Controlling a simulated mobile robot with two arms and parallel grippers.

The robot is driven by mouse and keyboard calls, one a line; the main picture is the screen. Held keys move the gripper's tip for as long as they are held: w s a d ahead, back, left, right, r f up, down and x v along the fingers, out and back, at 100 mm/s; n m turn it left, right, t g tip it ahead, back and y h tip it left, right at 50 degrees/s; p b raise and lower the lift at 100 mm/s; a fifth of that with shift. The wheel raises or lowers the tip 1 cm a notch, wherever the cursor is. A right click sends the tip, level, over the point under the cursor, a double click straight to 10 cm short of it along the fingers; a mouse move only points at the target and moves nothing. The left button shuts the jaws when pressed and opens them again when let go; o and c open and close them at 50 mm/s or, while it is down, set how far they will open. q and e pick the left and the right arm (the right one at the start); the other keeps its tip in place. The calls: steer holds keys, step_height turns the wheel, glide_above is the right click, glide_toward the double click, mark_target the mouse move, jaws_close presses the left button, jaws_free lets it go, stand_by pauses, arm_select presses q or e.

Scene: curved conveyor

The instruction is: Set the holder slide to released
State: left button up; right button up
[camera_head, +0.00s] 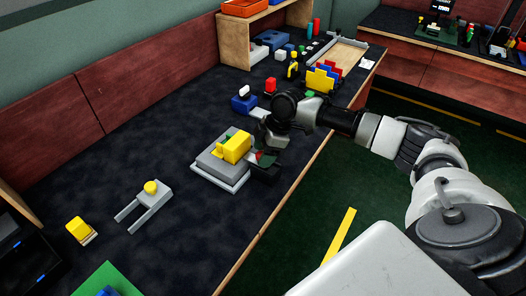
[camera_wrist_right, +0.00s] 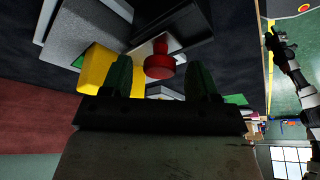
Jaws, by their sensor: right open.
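The holder is a grey block on a light plate (camera_head: 222,178), standing on the dark bench. A yellow block (camera_head: 236,147) sits in it, with a green part beside it. The yellow block also shows in the right wrist view (camera_wrist_right: 97,68). A red round knob (camera_wrist_right: 159,66) on a short stem stands out from the holder's side; I take it for the slide's knob. My right gripper (camera_head: 264,160) is at that side of the holder. In the wrist view its two dark green fingers stand apart on either side of the red knob, with gaps. The slide's position is hard to tell.
A grey fork-shaped part with a yellow knob (camera_head: 151,187) and a small yellow block (camera_head: 79,229) lie to the left. A blue part (camera_head: 243,104) and several coloured blocks (camera_head: 322,78) stand farther back. The bench's front edge runs close to the holder.

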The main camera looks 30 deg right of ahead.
steer(key=shift+f, duration=0.15)
jaws_close()
steer(key=shift+s+d+r+p, duration=0.1)
steer(key=shift+s+d+p, duration=0.15)
steer(key=shift+s+p, duration=0.3)
steer(key=shift+s+d+r+p, duration=0.1)
steer(key=shift+s+d+p, duration=0.1)
steer(key=shift+s+p, duration=0.35)
steer(key=shift+s+d, duration=0.15)
steer(key=shift+s, duration=0.2)
steer(key=shift+f, duration=0.25)
